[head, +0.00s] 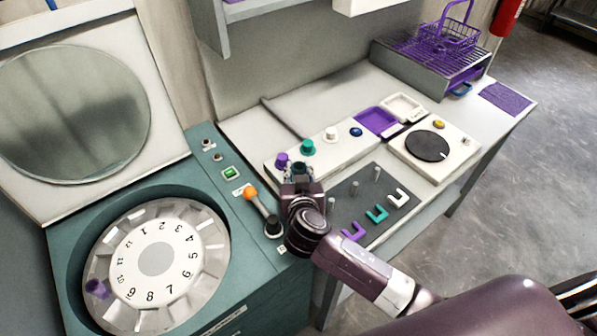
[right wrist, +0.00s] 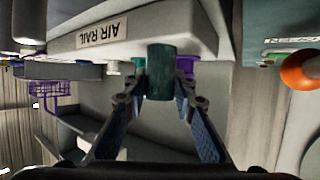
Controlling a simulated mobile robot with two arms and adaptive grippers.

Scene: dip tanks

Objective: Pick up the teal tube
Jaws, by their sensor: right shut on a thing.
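The teal tube (right wrist: 161,72) is a dark teal cylinder between the two fingers of my right gripper (right wrist: 163,92) in the right wrist view. The fingers close on it from both sides. In the head view my right gripper (head: 298,175) is at the front left of the white air rail (head: 318,146), and its fingers and wrist hide most of the tube. I cannot tell whether the tube touches anything below. My left gripper is not in view.
A purple knob (head: 282,159), a teal knob (head: 308,147), a white knob (head: 330,133) and a blue knob (head: 356,131) line the rail. A grey plate (head: 358,190) with pegs lies to the right. An orange-topped lever (head: 250,193) stands left, beside the numbered round drum (head: 157,259).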

